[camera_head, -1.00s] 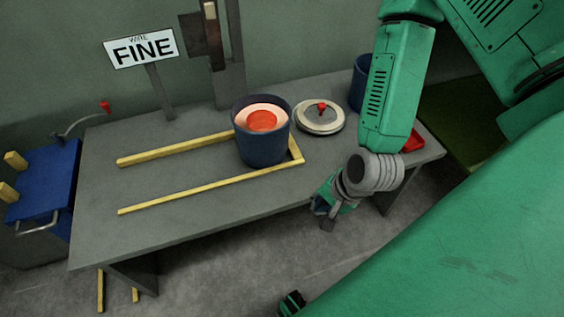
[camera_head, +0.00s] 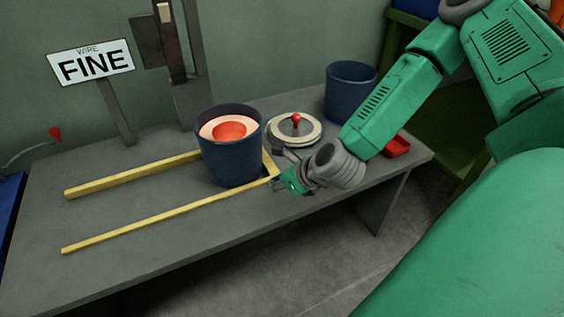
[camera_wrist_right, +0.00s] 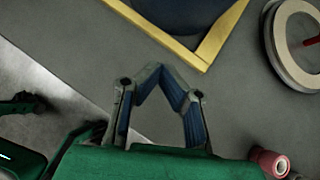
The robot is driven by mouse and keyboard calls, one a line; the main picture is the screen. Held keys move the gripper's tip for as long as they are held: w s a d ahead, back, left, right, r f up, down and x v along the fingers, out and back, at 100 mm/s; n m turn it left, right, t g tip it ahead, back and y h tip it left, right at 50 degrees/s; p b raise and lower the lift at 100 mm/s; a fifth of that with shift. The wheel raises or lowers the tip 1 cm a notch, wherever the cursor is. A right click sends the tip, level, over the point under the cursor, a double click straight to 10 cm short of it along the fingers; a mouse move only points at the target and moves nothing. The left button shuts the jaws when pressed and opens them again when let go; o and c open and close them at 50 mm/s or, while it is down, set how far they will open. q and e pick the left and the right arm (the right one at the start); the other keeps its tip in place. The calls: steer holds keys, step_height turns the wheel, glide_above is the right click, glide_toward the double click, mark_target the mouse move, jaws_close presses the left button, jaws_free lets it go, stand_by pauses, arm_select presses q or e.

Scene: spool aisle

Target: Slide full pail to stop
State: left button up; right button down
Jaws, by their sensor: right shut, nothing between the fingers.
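The full pail (camera_head: 229,155) is dark blue and holds a pale pink and orange-red round load. It stands upright on the grey table between two yellow rails (camera_head: 140,216), near the short yellow cross bar (camera_head: 269,163) at their right end. In the right wrist view only part of the pail (camera_wrist_right: 185,12) shows, at the top edge behind the yellow corner (camera_wrist_right: 202,55). My right gripper (camera_head: 277,182) is shut and empty, just right of the pail by that corner. It also shows in the right wrist view (camera_wrist_right: 158,68), fingertips together. My left gripper is not identifiable.
A "WIRE FINE" sign (camera_head: 91,65) and a dark post stand behind. The table between the rails is clear left of the pail.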

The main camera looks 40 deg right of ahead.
mark_target(252, 178)
steer(key=x, duration=0.1)
steer(key=b+x, duration=0.1)
steer(key=x, duration=0.2)
steer(key=shift+s+d+f, duration=0.1)
steer(key=shift+d+f, duration=0.15)
steer(key=w, duration=0.2)
steer(key=w+a+b, duration=0.1)
steer(key=shift+w+a+r, duration=0.1)
steer(key=shift+r, duration=0.15)
steer(key=shift+w+a+r, duration=0.1)
steer(key=shift+w+a, duration=0.1)
steer(key=shift+w, duration=0.15)
steer(key=shift+w+d, duration=0.1)
steer(key=shift+d, duration=0.2)
